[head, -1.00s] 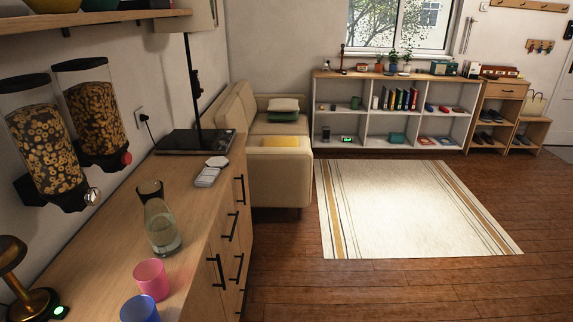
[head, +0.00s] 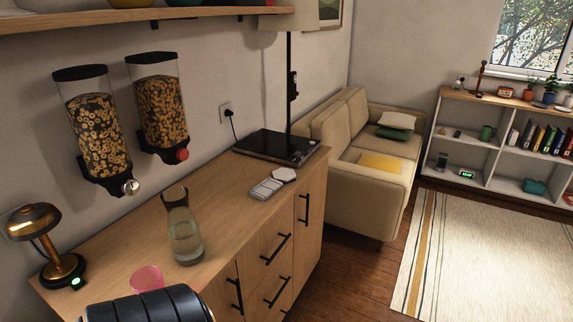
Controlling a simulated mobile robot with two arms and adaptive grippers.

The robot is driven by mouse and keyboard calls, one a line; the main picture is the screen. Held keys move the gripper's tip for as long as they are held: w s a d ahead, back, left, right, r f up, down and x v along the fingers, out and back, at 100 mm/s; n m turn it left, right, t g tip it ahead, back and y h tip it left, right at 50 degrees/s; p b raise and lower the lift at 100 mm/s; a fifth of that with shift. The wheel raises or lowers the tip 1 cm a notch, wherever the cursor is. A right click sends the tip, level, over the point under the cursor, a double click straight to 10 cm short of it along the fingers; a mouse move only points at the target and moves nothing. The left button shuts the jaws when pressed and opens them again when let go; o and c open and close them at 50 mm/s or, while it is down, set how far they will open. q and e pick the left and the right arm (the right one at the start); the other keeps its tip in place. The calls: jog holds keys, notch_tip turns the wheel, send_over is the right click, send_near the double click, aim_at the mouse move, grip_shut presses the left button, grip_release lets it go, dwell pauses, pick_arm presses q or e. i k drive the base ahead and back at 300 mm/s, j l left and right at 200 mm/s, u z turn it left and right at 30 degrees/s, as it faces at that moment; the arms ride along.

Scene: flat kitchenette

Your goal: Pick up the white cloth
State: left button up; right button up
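I cannot make out a white cloth for certain. Neither of my grippers is in view. A dark rounded part, likely my own arm, shows at the bottom left and covers part of the counter's near end.
Cereal dispensers (head: 95,130) hang on the wall. A sofa (head: 372,170), rug (head: 465,255) and shelf (head: 500,150) lie beyond.

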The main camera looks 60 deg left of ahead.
aim_at(263, 192)
jog(key=i+u, duration=0.55)
jog(key=u, duration=0.2)
jog(key=i+l+u, duration=0.1)
jog(key=i+u, duration=0.25)
jog(key=k+j, duration=0.05)
jog(key=k, duration=0.05)
